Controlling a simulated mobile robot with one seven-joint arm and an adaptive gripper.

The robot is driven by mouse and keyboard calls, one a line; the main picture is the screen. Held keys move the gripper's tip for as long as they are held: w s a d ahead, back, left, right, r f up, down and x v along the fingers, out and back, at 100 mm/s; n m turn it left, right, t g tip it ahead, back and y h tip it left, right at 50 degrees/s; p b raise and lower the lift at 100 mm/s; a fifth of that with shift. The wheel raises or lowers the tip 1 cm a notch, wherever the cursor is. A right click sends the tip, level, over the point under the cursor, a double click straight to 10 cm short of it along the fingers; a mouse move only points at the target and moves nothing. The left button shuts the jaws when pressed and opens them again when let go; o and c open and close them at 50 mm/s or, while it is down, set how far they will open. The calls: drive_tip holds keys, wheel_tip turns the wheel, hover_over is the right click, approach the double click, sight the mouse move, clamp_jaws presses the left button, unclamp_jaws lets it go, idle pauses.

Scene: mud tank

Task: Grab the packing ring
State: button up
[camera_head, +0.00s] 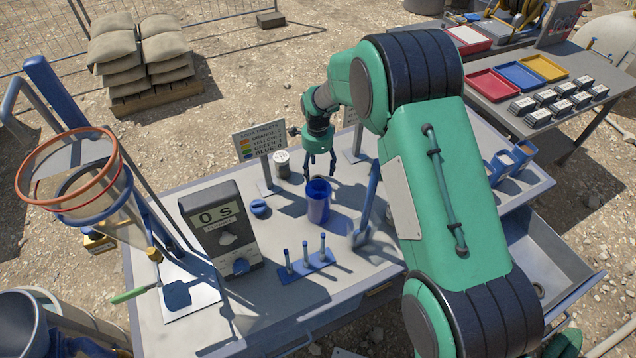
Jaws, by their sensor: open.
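My gripper (320,168) is open, fingers pointing down, above the back of the grey workbench (290,318). A blue cylindrical cup (318,204) stands upright just below the fingers, and nothing shows between them. A small, round, ring-like item (538,290) lies in the open metal drawer (560,262) at the right, far from my gripper and partly beside my arm. It may be the packing ring, but it is too small to tell. A clear funnel at the left carries an orange hoop (24,180) at its rim.
A timer box (220,226), a blue-capped item (259,207), a blue rack of pegs (306,268) and a sign (259,138) stand on the bench. A blue-handled scoop (366,212) is right of the cup. My arm covers the bench's right part. A side table (494,108) holds trays.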

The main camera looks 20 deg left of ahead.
drive_tip(key=shift+f, duration=0.15)
drive_tip(key=shift+d+f+b, duration=0.1)
drive_tip(key=shift+f+b, duration=0.5)
drive_tip(key=shift+f, duration=1.85)
drive_tip(key=c, duration=1)
